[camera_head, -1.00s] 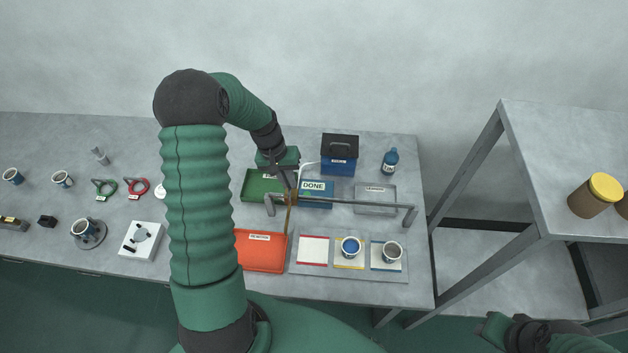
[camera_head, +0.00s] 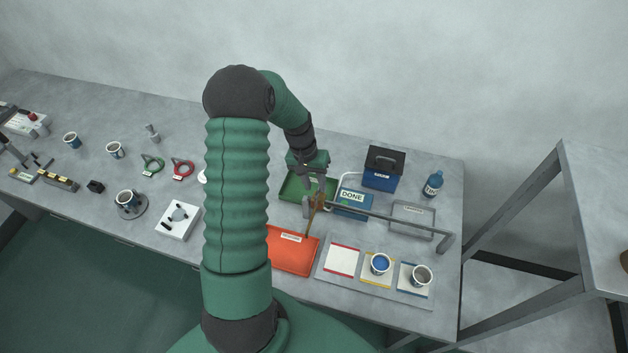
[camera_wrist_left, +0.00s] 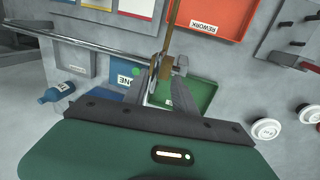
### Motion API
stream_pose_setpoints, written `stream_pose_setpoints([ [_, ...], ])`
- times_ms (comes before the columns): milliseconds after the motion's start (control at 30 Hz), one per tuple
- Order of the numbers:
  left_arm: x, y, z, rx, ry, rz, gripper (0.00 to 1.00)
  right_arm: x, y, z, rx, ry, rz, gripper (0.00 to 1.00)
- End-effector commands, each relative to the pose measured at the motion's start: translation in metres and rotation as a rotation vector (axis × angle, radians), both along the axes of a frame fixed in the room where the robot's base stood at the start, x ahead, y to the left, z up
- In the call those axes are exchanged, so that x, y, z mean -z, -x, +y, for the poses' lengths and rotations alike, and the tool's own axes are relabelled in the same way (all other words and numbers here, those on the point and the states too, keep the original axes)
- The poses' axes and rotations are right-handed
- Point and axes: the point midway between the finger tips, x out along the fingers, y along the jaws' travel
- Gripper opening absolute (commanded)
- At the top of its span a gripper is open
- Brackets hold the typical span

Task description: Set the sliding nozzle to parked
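The sliding nozzle (camera_head: 318,202) is a brown carriage with a long thin brown tube. It sits on the grey rail (camera_head: 385,218), close to the rail's left end in the head view. My left gripper (camera_head: 314,183) reaches down onto it from behind. In the left wrist view the fingers (camera_wrist_left: 160,82) close in on both sides of the brown nozzle block (camera_wrist_left: 164,73) and appear shut on it, though the contact is partly hidden. The tube points toward the orange REWORK tray (camera_head: 292,262). No parked mark is readable. My right gripper is out of view.
In front, a board (camera_head: 330,280) carries two cups on colored cards.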

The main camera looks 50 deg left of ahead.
Motion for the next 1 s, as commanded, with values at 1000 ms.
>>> stream_pose_setpoints([
  [1000,-0.163,0.018,0.035,-0.001,0.004,-0.001,0.33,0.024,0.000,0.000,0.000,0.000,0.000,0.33],
])
